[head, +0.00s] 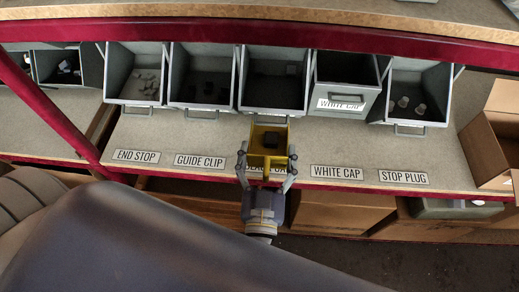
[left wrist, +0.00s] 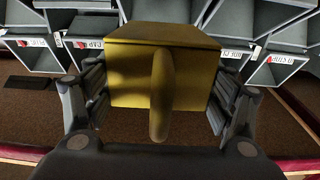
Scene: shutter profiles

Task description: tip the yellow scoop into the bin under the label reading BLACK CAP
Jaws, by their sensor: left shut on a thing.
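The yellow scoop (head: 268,133) is between the fingers of my left gripper (head: 267,168), which is shut on it. A small black piece (head: 270,141) shows inside the scoop. The left wrist view shows the scoop (left wrist: 125,80) close up, its rounded handle toward the camera, with fingers on both sides. The BLACK CAP label (head: 281,171) on the shelf edge is mostly hidden behind the scoop and gripper. The grey bin (head: 270,112) in line with that label is behind the scoop and holds a few dark pieces. My right gripper is not in view.
The END STOP bin (head: 134,101), GUIDE CLIP bin (head: 200,105), WHITE CAP bin (head: 343,90) and STOP PLUG bin (head: 408,121) stand in the same row. A red beam (head: 250,30) runs above them. Cardboard boxes (head: 490,130) are at the right. The shelf surface before the bins is clear.

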